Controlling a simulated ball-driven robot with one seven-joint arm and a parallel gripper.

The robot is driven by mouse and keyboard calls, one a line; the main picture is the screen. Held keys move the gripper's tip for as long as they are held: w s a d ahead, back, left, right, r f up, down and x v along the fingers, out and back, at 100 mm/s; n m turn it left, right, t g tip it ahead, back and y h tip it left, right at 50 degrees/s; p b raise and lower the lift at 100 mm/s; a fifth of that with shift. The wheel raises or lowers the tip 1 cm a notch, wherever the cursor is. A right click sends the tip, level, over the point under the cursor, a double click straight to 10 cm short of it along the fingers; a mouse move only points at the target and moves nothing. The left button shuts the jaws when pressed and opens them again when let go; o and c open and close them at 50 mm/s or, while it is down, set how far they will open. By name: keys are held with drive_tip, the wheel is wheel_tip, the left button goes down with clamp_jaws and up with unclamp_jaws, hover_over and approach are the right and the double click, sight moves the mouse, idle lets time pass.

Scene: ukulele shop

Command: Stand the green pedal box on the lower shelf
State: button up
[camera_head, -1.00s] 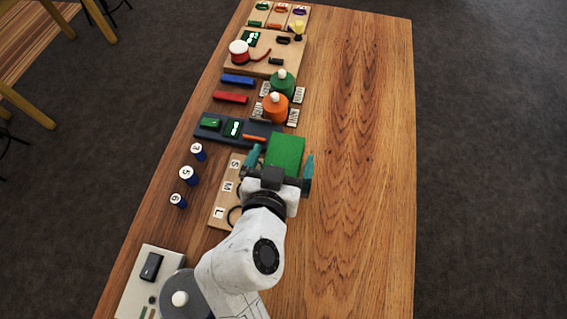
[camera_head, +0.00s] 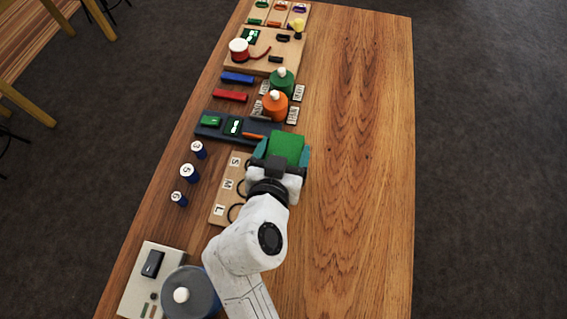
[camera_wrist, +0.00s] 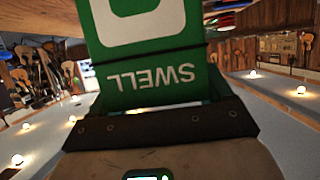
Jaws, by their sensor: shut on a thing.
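The green pedal box (camera_head: 287,148) is between the teal fingers of my gripper (camera_head: 284,155), near the middle of the wooden table in the head view. My gripper is shut on it. In the wrist view, the box (camera_wrist: 152,62) fills the upper middle, with white lettering "SWELL" upside down on its face. The gripper's dark edge (camera_wrist: 160,126) covers its near end. I cannot tell from the head view how far the box is above the table. The lower shelf is not identifiable in these frames.
The wooden table (camera_head: 355,150) is bare along its right side. Left of the gripper lie a board marked S, M, L (camera_head: 228,190) and several numbered blue cylinders (camera_head: 189,173). A dark tray (camera_head: 215,125) and an orange weight (camera_head: 274,106) are just beyond.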

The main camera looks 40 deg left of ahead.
drive_tip(key=c, duration=0.7)
drive_tip(key=shift+r, duration=0.1)
clamp_jaws()
drive_tip(key=shift+r, duration=0.1)
